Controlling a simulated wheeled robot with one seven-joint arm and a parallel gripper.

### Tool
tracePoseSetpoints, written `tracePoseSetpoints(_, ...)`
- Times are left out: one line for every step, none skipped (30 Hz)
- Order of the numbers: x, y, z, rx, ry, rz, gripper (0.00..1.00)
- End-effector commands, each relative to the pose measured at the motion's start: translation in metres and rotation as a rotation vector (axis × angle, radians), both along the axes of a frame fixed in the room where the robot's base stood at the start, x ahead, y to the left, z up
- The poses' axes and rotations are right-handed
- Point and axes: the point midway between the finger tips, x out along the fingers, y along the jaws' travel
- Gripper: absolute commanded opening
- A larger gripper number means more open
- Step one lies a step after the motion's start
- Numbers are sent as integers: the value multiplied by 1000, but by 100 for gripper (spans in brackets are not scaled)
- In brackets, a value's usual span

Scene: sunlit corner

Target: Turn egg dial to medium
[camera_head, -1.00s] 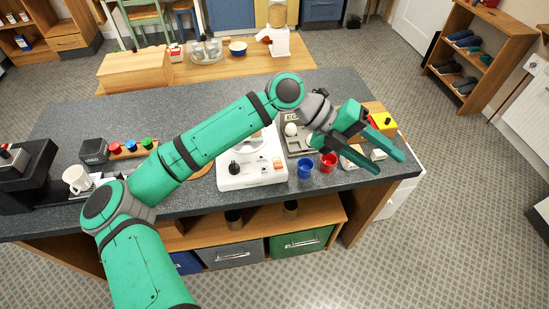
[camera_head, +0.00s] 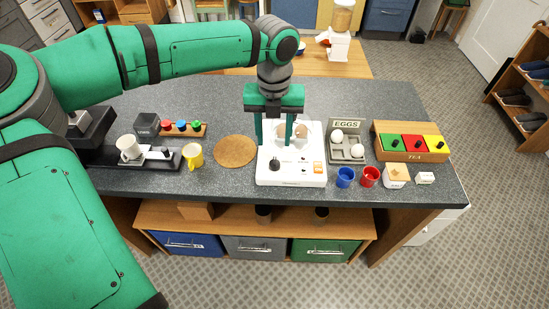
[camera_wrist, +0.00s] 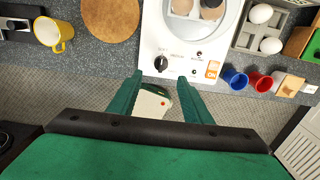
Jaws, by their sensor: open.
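The white egg cooker (camera_head: 291,177) stands on the grey counter, with eggs in its round top. Its black dial (camera_head: 274,164) is at the front left of its panel; in the wrist view the dial (camera_wrist: 161,63) shows beside small lettering too small to read surely. My gripper (camera_head: 274,142) is open and empty, pointing down over the cooker in the head view. In the wrist view its two fingers (camera_wrist: 167,80) stand apart, with the dial just beyond their tips, left of the middle between them. I cannot tell the exact height of the fingertips above the panel.
A cork mat (camera_head: 235,151) and a yellow mug (camera_head: 194,155) are left of the cooker. The egg tray (camera_head: 347,152), blue cup (camera_head: 345,177), red cup (camera_head: 369,176) and tea box (camera_head: 410,155) are to the right. Bare counter (camera_head: 225,183) lies in front of the mat.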

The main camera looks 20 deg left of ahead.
Motion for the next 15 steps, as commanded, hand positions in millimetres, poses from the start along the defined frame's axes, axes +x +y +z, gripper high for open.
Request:
tracePoseSetpoints(0, -1, -7, -2, 1, -2, 45)
tracePoseSetpoints(0, -1, -12, -2, 0, -2, 45)
tracePoseSetpoints(0, -2, -19, -3, 1, -2, 45)
tracePoseSetpoints(0, -1, -24, -5, 2, -1, 45)
tracePoseSetpoints(0, -1, -30, -4, 2, -1, 45)
tracePoseSetpoints(0, -1, -37, -3, 1, -1, 45)
tracePoseSetpoints(0, -2, -42, -5, 2, -2, 45)
tracePoseSetpoints(0, -2, -48, -6, 1, -2, 45)
tracePoseSetpoints(0, -2, -55, -4, 1, -2, 45)
tracePoseSetpoints(0, -2, -60, -4, 1, -2, 45)
tracePoseSetpoints(0, -2, -64, -4, 1, -2, 45)
tracePoseSetpoints(0, -2, -71, -4, 1, -3, 45)
tracePoseSetpoints(0, -2, -75, -4, 1, -3, 45)
tracePoseSetpoints(0, -2, -79, -5, 1, -2, 45)
tracePoseSetpoints(0, -2, -83, -5, 0, -2, 45)
